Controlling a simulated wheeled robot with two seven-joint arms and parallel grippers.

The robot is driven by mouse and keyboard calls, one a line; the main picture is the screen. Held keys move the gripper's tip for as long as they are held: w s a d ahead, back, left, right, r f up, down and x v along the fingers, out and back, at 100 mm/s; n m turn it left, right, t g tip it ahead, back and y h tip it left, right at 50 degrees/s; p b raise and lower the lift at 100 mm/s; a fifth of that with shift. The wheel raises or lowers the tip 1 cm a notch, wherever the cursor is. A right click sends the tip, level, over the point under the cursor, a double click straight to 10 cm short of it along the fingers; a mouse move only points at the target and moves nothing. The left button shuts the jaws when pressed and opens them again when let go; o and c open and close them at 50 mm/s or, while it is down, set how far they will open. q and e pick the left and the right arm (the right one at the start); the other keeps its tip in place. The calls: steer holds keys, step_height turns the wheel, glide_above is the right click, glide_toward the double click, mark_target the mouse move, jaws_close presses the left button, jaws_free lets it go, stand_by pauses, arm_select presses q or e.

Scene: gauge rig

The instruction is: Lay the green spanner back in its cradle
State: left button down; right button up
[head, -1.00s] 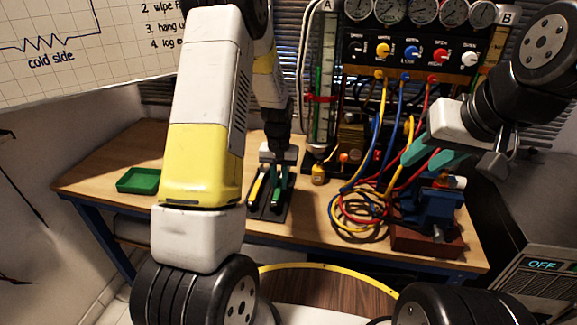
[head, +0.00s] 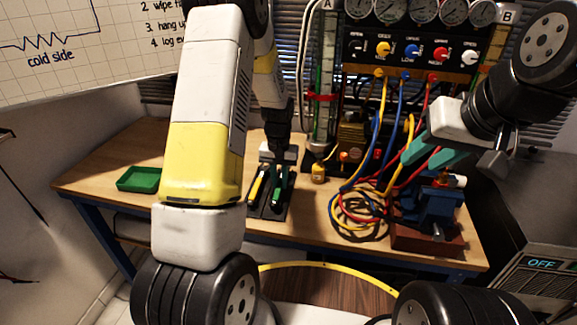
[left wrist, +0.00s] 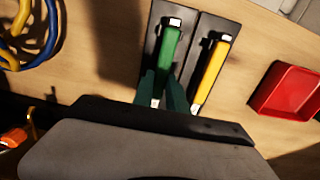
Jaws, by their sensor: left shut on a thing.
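My left gripper (head: 277,172) is over the cradle (head: 268,212) on the bench. Its teal fingers (left wrist: 161,92) are shut on the green spanner (left wrist: 171,48). In the left wrist view the spanner lies lengthwise along the left side of the dark cradle (left wrist: 153,35); I cannot tell whether it touches the bottom. In the head view the green spanner (head: 277,192) is partly hidden by the gripper. The yellow spanner (left wrist: 210,72) lies beside it in the cradle, and also shows in the head view (head: 256,186). My right gripper (head: 425,155) is open, near the blue vise.
A green tray (head: 139,179) stands on the left of the bench. A red tray (left wrist: 285,92) shows right of the cradle in the left wrist view. Coiled hoses (head: 358,212) and a blue vise (head: 432,207) fill the bench's right. Gauges and knobs (head: 411,50) stand behind.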

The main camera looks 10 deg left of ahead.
arm_select(q)
steer(key=shift+f, duration=0.6)
steer(key=c, duration=1.3)
jaws_free()
steer(key=shift+o, duration=0.2)
steer(key=shift+r, duration=3.9)
